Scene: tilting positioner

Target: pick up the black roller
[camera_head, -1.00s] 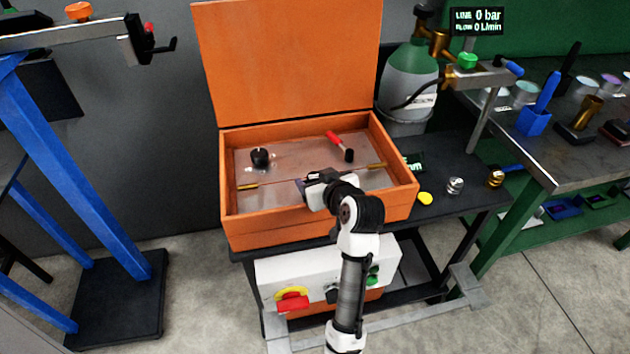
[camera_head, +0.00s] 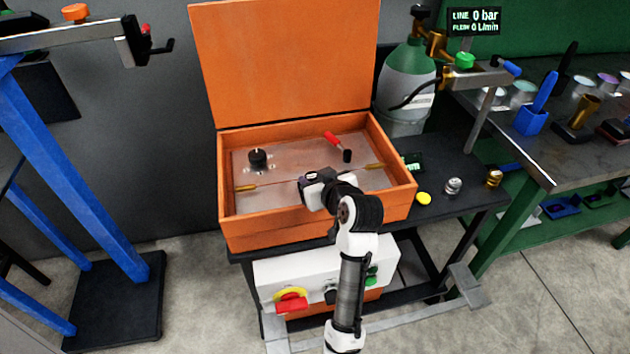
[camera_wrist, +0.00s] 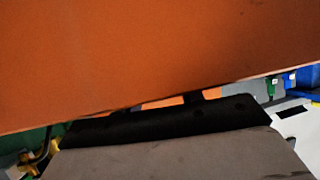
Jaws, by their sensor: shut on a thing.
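My gripper (camera_head: 306,183) is low over the metal plate (camera_head: 290,156) inside the open orange box (camera_head: 240,232). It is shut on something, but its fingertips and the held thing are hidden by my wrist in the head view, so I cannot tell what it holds. An upright black cylinder (camera_head: 258,158) stands on the plate to the left of and behind my gripper, apart from it. I cannot tell whether that is the roller. The wrist view shows a dark bar (camera_wrist: 165,122) and a grey-brown surface close to the camera, neither clearly identifiable.
The raised orange lid (camera_head: 285,65) stands behind. A red-handled, black-ended piece (camera_head: 338,145) lies on the plate to the right. Brass rods (camera_head: 376,166) are at the plate's sides. A green gas cylinder (camera_head: 408,80) and a yellow disc (camera_head: 423,198) are right of the box.

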